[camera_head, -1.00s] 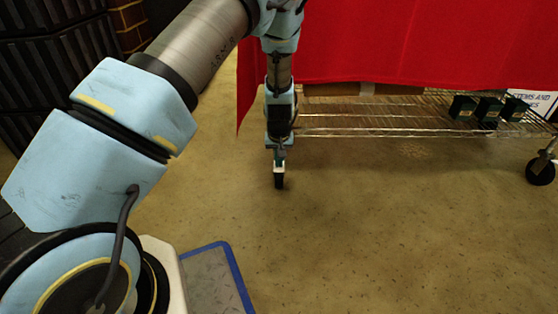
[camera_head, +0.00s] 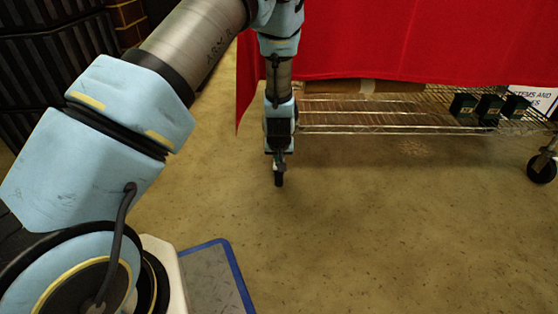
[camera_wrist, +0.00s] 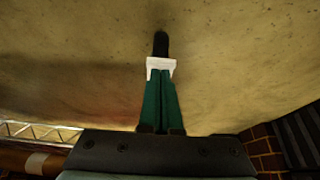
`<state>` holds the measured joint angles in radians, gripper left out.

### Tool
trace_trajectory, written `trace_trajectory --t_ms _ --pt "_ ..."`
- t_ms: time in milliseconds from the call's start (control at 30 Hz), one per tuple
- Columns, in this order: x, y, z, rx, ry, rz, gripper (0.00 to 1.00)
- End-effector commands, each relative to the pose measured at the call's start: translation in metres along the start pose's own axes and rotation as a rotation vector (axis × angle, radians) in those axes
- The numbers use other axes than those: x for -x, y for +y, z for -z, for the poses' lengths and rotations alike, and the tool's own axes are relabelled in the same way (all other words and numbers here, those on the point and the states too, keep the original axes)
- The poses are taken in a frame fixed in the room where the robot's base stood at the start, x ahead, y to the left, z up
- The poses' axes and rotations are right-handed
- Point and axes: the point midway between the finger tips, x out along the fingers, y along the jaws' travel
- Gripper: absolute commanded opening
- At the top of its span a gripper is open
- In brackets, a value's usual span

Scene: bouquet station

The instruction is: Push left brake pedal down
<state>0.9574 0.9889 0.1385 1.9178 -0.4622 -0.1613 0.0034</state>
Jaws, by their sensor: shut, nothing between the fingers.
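The left caster (camera_head: 279,180) of the cart shows as a dark wheel below and behind my gripper (camera_head: 279,163) in the head view. In the wrist view, my gripper (camera_wrist: 160,76) has its two green fingers together, with nothing between them. A small white piece (camera_wrist: 160,64) lies at the fingertips, with the black wheel (camera_wrist: 160,43) just beyond it. The white piece may be the brake pedal, but I cannot tell for sure. I cannot tell whether the fingertips touch it or whether the pedal is up or down.
A red cloth (camera_head: 410,40) hangs over the cart above a wire shelf (camera_head: 385,115). Several small dark boxes (camera_head: 489,106) and a white sign stand at the shelf's right. The right caster (camera_head: 541,167) is far off. The floor in front is clear.

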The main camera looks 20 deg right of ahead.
Motion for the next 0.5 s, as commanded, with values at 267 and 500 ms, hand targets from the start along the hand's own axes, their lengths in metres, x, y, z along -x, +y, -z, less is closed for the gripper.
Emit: trace_trajectory --t_ms 267,500 --pt "-0.004 0.0 -0.006 0.0 0.03 0.001 0.0" --pt "-0.011 0.0 -0.017 -0.001 0.027 0.001 0.0"
